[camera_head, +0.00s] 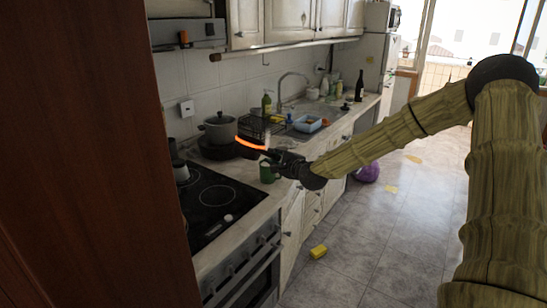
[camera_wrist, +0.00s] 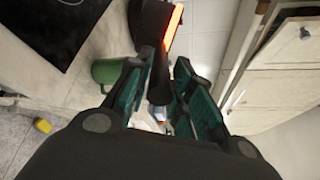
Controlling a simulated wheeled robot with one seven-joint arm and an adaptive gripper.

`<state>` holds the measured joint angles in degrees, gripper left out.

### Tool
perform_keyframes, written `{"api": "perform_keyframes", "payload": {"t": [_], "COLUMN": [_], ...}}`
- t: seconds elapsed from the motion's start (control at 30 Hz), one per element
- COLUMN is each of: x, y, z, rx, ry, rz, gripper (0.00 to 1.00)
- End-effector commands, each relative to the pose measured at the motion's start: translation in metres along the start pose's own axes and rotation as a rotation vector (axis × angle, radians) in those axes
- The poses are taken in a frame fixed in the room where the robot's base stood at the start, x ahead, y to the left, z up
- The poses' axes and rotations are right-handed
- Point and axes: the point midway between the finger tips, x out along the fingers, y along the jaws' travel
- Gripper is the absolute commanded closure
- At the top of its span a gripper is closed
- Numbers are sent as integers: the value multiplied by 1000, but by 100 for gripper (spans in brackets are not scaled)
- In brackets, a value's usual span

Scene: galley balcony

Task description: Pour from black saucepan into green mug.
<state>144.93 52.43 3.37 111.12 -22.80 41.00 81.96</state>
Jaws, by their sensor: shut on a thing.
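The black saucepan (camera_wrist: 148,22) is held up by its handle in my gripper (camera_wrist: 159,72). An orange band shows along its edge in both views. In the head view the saucepan (camera_head: 249,151) is over the counter, beside and a little above the green mug (camera_head: 267,173). The mug stands upright on the counter near its front edge. In the wrist view the mug (camera_wrist: 106,72) is left of the fingers, apart from them. My gripper (camera_head: 280,159) is shut on the handle. The insides of the saucepan and mug are hard to see.
The black cooktop (camera_head: 216,200) is in front on the left. A lidded grey pot (camera_head: 219,129) stands behind the saucepan. A yellow block (camera_head: 318,251) lies on the floor.

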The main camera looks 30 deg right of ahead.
Motion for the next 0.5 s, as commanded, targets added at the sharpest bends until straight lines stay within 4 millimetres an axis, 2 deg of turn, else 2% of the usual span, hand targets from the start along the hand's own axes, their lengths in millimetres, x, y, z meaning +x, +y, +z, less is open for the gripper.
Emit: {"api": "perform_keyframes", "payload": {"t": [0.17,0.5], "x": [-8,-9], "y": [-9,-9], "z": [-10,-5], "rx": [-88,-263], "ry": [27,52], "rz": [-20,-36], "gripper": [100,100]}}
